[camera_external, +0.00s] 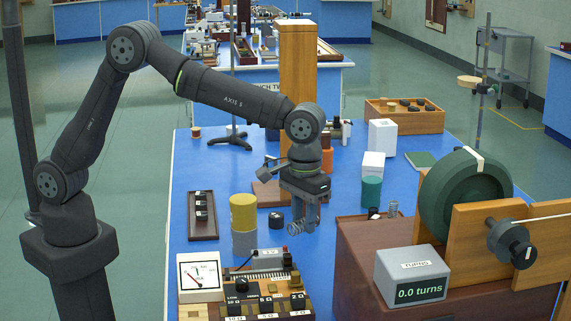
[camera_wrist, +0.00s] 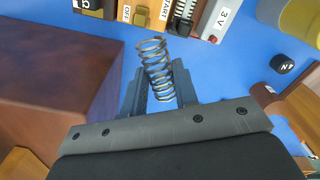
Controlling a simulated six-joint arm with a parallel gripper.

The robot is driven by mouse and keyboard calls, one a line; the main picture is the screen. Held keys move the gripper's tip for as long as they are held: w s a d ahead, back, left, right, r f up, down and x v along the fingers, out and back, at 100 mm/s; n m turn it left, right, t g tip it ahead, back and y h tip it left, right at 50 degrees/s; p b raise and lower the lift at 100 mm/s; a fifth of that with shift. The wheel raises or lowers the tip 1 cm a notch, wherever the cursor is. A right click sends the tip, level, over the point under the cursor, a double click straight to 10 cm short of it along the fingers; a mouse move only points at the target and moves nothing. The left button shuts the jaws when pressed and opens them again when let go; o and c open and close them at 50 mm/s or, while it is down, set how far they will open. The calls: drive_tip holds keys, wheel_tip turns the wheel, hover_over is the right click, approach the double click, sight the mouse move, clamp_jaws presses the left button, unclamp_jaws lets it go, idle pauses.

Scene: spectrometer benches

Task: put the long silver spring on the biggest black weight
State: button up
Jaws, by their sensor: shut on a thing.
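My gripper (camera_external: 304,214) is above the blue bench and points down. It is shut on a silver coil spring (camera_wrist: 154,62), which shows between the fingers in the wrist view and sticks out beyond their tips. In the external view the spring's coils (camera_external: 296,229) hang below the fingers. A black weight (camera_external: 277,221) stands alone on the bench, left of my gripper in the picture. It is marked "4 N" in the wrist view (camera_wrist: 283,63), and the spring is apart from it. Smaller black weights (camera_external: 201,206) sit in a dark tray. Another coil spring (camera_external: 393,208) is partly hidden.
A yellow-and-grey cylinder (camera_external: 243,213) stands close left of the weight. A panel with knobs and a 3 V box (camera_external: 266,256) lies in front. A brown box (camera_external: 354,264) with a green wheel (camera_external: 449,208) rises at the right. A wooden post (camera_external: 298,75) stands behind.

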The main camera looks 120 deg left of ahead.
drive_tip(key=s+a+n, duration=0.5)
drive_tip(key=a+n, duration=0.2)
drive_tip(key=a, duration=0.8)
drive_tip(key=s+a+n, duration=0.4)
drive_tip(key=a+n, duration=0.2)
drive_tip(key=a, duration=0.8)
drive_tip(key=shift+n, duration=0.3)
drive_tip(key=f, duration=0.5)
drive_tip(key=shift+s+a+f, duration=0.15)
drive_tip(key=shift+s+f, duration=0.05)
drive_tip(key=shift+f, duration=0.15)
hover_over(340, 213)
wheel_tip(340, 213, down, 7)
drive_tip(key=shift+w+r, duration=0.1)
wheel_tip(340, 213, down, 2)
drive_tip(key=shift+f, duration=0.85)
drive_tip(key=shift+f, duration=0.15)
